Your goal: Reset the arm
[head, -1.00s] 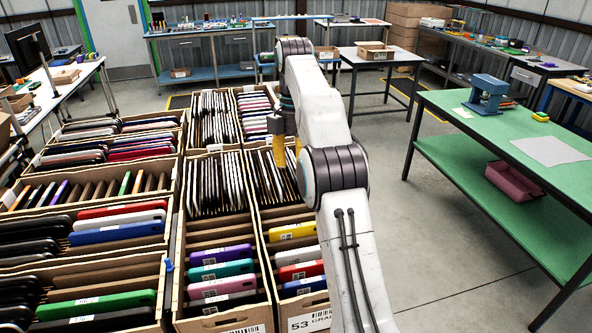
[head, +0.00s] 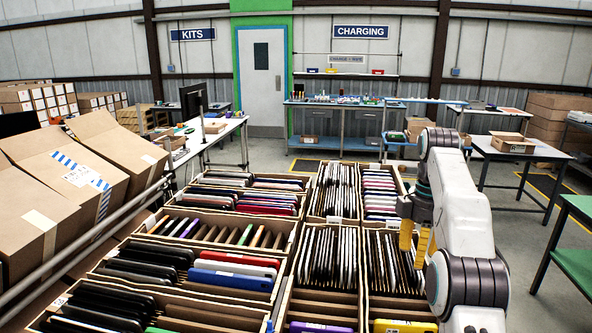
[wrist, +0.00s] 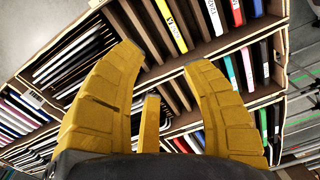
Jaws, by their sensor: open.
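My gripper (head: 413,247) hangs at the right of the head view, over the right-hand carton of upright devices (head: 385,265). Its yellow fingers are spread apart with nothing between them. My white arm reaches in from the lower right of the head view. I cannot tell the exact height of the fingers above the devices.
Several cardboard cartons with dividers hold devices, including a red one (head: 238,268). Tilted brown boxes (head: 75,165) lean behind a rail at left. A green table (head: 575,245) stands at right. Grey floor (head: 515,250) is open between the cartons and that table.

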